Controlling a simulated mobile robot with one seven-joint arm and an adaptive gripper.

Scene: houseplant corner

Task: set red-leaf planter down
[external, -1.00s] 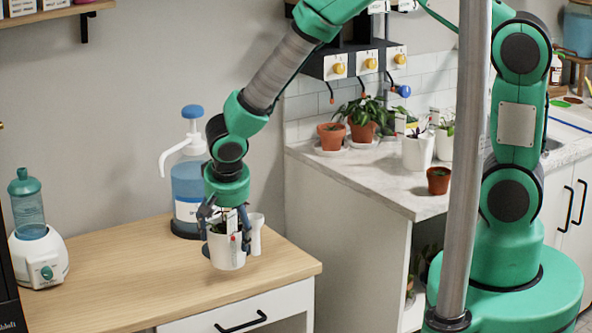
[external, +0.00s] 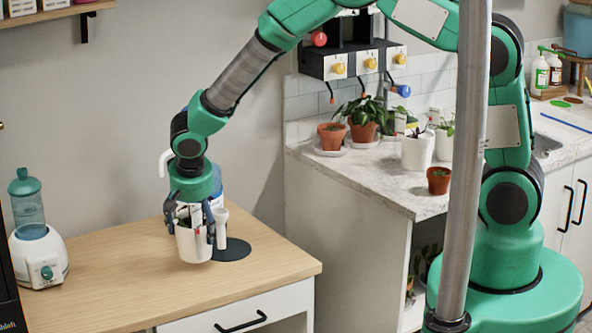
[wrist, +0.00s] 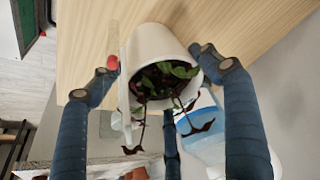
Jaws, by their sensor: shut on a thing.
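The red-leaf planter (external: 193,245) is a white pot with dark red and green leaves. My gripper (external: 196,232) points down and is shut on the pot. In the wrist view the white planter (wrist: 160,42) sits between the fingers of my gripper (wrist: 155,60), its leaves toward the camera. A small red-tipped part shows by the left finger.
A white device with a green tank (external: 38,252) stands at the left. The table's front is clear. Potted plants (external: 365,118) stand on the right counter.

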